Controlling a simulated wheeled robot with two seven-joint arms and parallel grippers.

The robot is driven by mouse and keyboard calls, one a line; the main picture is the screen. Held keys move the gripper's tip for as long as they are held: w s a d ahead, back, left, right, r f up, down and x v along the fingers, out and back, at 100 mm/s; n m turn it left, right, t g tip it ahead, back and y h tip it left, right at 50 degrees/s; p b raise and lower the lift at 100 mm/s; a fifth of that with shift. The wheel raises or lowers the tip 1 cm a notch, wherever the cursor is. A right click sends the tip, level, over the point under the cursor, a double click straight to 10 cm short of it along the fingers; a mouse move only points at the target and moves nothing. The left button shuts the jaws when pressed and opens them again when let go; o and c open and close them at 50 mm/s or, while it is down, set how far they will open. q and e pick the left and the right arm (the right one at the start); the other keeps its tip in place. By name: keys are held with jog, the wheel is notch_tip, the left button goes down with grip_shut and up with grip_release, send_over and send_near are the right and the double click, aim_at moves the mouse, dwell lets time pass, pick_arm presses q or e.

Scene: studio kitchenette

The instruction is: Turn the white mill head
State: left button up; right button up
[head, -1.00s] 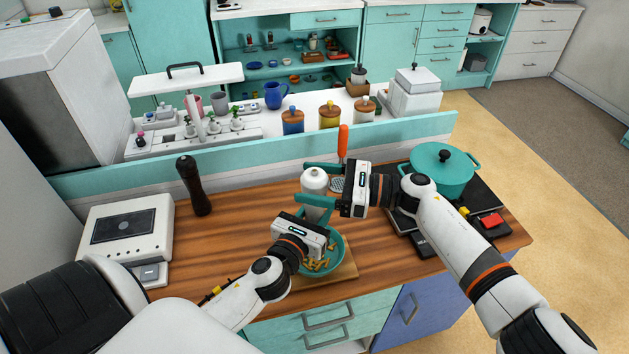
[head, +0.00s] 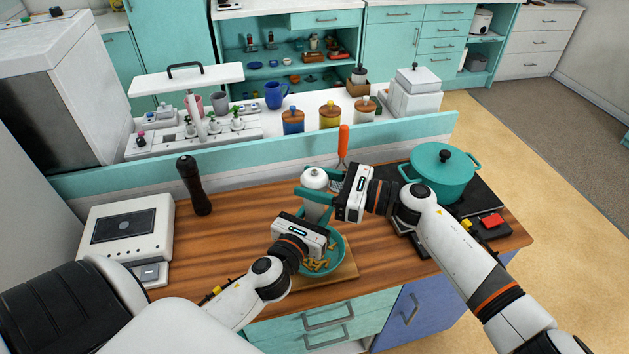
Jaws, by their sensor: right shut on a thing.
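The white mill (head: 315,180) stands upright near the middle of the wooden counter, with its rounded white head on top and its lower body partly hidden. My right gripper (head: 315,186) reaches in from the right, shut on the mill head with its teal fingers around it. My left gripper (head: 314,211) is lower, at the mill's body. Its fingers are partly hidden, so I cannot tell whether they grip it.
A teal bowl of pasta (head: 337,262) sits on a wooden board (head: 340,287) under my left gripper. A dark mill (head: 193,184) stands left. A teal pot (head: 442,180) is at right, and an orange-handled utensil (head: 343,140) behind. Clear counter lies left of the bowl.

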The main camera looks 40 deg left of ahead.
jog(key=m+t, duration=0.3)
jog(key=t, duration=0.2)
jog(key=shift+s+y, duration=0.1)
jog(key=shift+y, duration=0.3)
jog(key=m+t, duration=0.1)
jog(key=t, duration=0.1)
jog(key=m+t, duration=0.2)
jog(key=shift+s+a+r+t+h, duration=0.1)
jog(key=shift+r+t+h, duration=0.1)
jog(key=shift+t+h, duration=0.15)
jog(key=shift+f+m+t+h, duration=0.1)
jog(key=shift+m+t+h, duration=0.5)
jog(key=shift+m+t, duration=0.6)
jog(key=shift+f+m+t+h, duration=0.1)
jog(key=shift+m+t+h, duration=0.6)
jog(key=shift+t, duration=0.75)
jog(key=shift+w+m+t, duration=0.2)
jog(key=shift+m+t, duration=0.1)
jog(key=o, duration=1)
jog(key=shift+d, duration=0.2)
jog(key=v, duration=1.2)
